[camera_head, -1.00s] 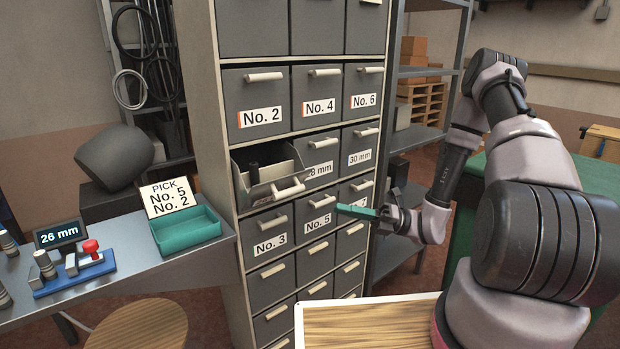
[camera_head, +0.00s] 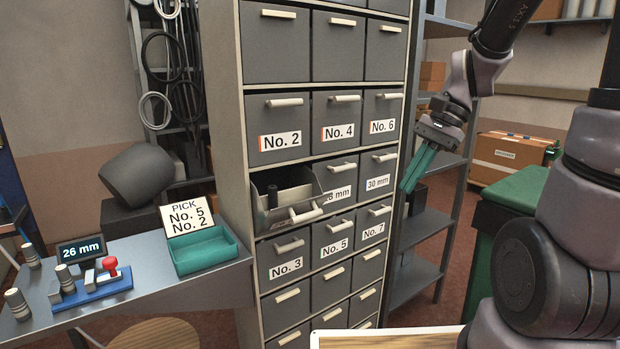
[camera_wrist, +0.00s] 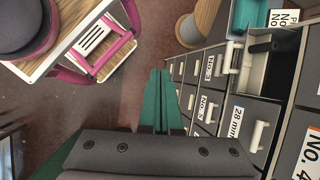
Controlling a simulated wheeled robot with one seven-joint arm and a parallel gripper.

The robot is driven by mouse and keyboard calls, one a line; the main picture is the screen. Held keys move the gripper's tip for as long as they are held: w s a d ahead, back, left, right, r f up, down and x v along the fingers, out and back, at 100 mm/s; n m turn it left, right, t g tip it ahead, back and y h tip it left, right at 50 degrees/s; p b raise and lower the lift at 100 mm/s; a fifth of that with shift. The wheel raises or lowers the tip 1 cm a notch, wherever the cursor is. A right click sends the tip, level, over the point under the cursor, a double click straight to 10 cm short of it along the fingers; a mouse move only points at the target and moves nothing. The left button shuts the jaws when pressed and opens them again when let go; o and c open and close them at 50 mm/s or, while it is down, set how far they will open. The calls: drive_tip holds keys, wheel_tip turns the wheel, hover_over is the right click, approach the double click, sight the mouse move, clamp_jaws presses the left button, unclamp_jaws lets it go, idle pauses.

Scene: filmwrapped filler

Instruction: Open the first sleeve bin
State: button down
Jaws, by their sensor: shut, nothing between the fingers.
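The grey drawer cabinet (camera_head: 246,110) shows labelled bins. The No. 5 bin (camera_head: 333,262) and the No. 2 bin (camera_head: 262,150) are shut. A list card (camera_head: 187,217) reads "PICK No. 5 No. 2". In the wrist view the closed fingertips (camera_wrist: 160,72) are apart from the No. 5 bin (camera_wrist: 206,107).
The open bin juts out of the cabinet front. A metal bench (camera_head: 215,290) with a teal tray (camera_head: 203,254) and a "26 mm" display (camera_head: 81,250) stands at left. A green container (camera_head: 510,220) stands at right.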

sight(306, 216)
drive_tip(key=s+d+r+n+t+h, duration=0.1)
drive_tip(key=d+r+n+t, duration=0.1)
drive_tip(key=r+t, duration=0.2)
drive_tip(key=s+d+r+n+t+h, duration=0.2)
drive_tip(key=d+r+n+t, duration=0.1)
drive_tip(key=r, duration=0.5)
drive_tip(key=shift+r+t, duration=0.2)
drive_tip(key=shift+t, duration=0.3)
drive_tip(key=c, duration=1.1)
unclamp_jaws()
drive_tip(key=shift+s+r+n, duration=0.15)
drive_tip(key=shift+r+n, duration=0.05)
drive_tip(key=shift+n, duration=0.1)
drive_tip(key=o, duration=0.4)
drive_tip(key=shift+w+a+f, duration=0.1)
drive_tip(key=shift+w, duration=0.1)
drive_tip(key=shift+c, duration=0.2)
drive_tip(key=w+a+f+m+g+y, duration=0.5)
drive_tip(key=w+a+f+m+y, duration=0.15)
drive_tip(key=f, duration=0.35)
drive_tip(key=w+a+f+m+g+y, duration=0.45)
drive_tip(key=w+f+m, duration=0.2)
drive_tip(key=f, duration=0.45)
drive_tip(key=w+a+f+m+g+y, duration=0.5)
drive_tip(key=w+a+f+y, duration=0.15)
drive_tip(key=f, duration=0.35)
drive_tip(key=shift+t, duration=0.25)
drive_tip(key=x, duration=0.9)
drive_tip(key=shift+w+r, duration=0.1)
drive_tip(key=shift+r, duration=0.05)
